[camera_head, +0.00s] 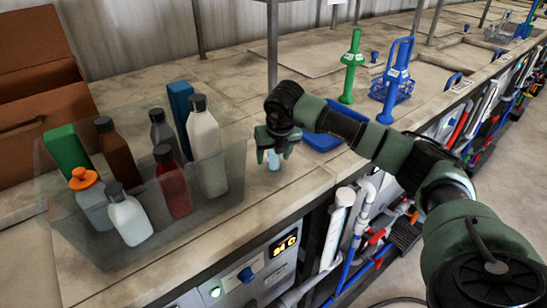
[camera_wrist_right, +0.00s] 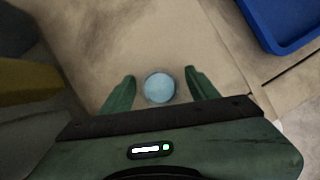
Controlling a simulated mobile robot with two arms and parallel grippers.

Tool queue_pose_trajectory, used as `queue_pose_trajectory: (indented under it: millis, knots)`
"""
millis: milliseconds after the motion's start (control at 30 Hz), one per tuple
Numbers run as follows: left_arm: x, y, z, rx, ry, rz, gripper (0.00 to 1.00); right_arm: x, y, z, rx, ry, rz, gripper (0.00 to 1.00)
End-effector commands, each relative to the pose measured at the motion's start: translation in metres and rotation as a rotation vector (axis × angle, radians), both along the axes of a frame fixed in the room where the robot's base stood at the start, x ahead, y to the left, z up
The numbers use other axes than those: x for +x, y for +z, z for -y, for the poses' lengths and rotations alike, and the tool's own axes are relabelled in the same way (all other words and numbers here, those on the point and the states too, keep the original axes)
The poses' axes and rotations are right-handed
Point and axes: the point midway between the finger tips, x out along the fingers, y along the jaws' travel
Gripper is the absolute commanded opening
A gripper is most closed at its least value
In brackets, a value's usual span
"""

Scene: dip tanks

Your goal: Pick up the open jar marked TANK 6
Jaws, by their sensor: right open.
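A small clear jar with light blue contents (camera_head: 274,162) stands on the bench to the right of the clear bin. In the right wrist view its round open top (camera_wrist_right: 159,88) shows from above; no TANK 6 marking is readable. My right gripper (camera_head: 275,150) is above and around the jar in the head view. In the right wrist view the gripper (camera_wrist_right: 160,76) is open, with one green finger on each side of the jar and a gap visible at both sides. The gripper hides the jar's upper part in the head view. My left gripper is not in view.
A clear bin (camera_head: 80,245) of several bottles and boxes stands left of the jar. A blue tray (camera_head: 322,141) lies close behind right, also in the wrist view (camera_wrist_right: 285,40). Green (camera_head: 351,65) and blue (camera_head: 397,80) upright tools stand farther back. The bench's front edge is near.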

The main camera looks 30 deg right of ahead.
Motion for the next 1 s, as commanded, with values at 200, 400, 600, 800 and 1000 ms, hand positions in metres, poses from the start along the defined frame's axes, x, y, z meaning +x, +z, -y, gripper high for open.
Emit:
queue_pose_trajectory:
  millis: [200, 400, 600, 800, 1000]
  knots:
    - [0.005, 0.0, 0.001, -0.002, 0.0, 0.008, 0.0, 0.0, 0.0, 0.0, 0.0, 0.0, 0.0, 0.29]
    - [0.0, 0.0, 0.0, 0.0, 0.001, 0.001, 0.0, 0.0, 0.0, 0.0, 0.0, 0.0, 0.001, 0.0]
    - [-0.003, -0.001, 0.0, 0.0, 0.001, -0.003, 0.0, 0.0, 0.001, 0.0, 0.0, 0.0, 0.001, 0.0]
    - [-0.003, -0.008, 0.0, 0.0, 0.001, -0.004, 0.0, 0.001, 0.015, 0.0, 0.0, -0.001, 0.005, 0.0]
    - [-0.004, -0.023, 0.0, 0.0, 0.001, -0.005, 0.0, 0.002, 0.055, 0.0, 0.001, 0.001, 0.01, 0.0]
